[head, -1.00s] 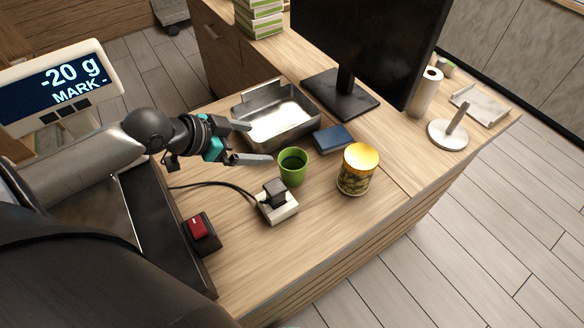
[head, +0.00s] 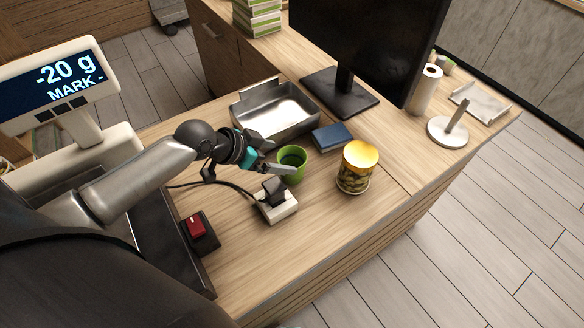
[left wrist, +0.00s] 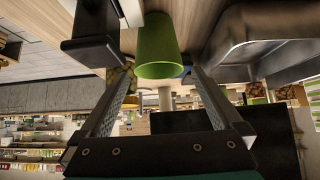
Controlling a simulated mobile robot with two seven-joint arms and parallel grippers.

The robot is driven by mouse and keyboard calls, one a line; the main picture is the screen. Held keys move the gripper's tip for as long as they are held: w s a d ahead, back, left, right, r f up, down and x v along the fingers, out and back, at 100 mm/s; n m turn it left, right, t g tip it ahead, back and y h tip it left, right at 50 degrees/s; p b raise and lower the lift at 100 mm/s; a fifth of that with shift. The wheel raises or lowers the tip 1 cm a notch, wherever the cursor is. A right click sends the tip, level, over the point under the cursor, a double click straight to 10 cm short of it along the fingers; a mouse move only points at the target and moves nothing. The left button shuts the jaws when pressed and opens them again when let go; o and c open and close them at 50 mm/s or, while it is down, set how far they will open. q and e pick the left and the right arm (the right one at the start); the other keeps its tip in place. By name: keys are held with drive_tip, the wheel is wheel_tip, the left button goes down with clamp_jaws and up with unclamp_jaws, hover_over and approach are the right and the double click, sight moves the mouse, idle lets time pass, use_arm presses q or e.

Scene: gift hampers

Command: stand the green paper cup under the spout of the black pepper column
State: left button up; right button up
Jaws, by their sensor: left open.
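The green paper cup (head: 294,154) stands upright on the wooden desk, its open top showing a dark inside. My left gripper (head: 283,163) is open at the cup's left side, one finger passing in front of the cup. In the left wrist view, which looks upside down, the green cup (left wrist: 158,45) lies between and just ahead of the two spread fingers (left wrist: 162,75). The fingers do not appear to press on it. My right gripper is not in view.
A power strip with a black plug (head: 276,201) stands close in front of the cup. A yellow-lidded jar (head: 357,168) is to its right. A metal tray (head: 262,129) and blue book (head: 333,137) are behind. A monitor (head: 365,50) stands farther back.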

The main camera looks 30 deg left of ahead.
sight(303, 161)
use_arm(q)
drive_tip(key=shift+x, duration=2.95)
drive_tip(key=shift+d, duration=0.15)
drive_tip(key=shift+r, duration=0.1)
drive_tip(key=c, duration=1.2)
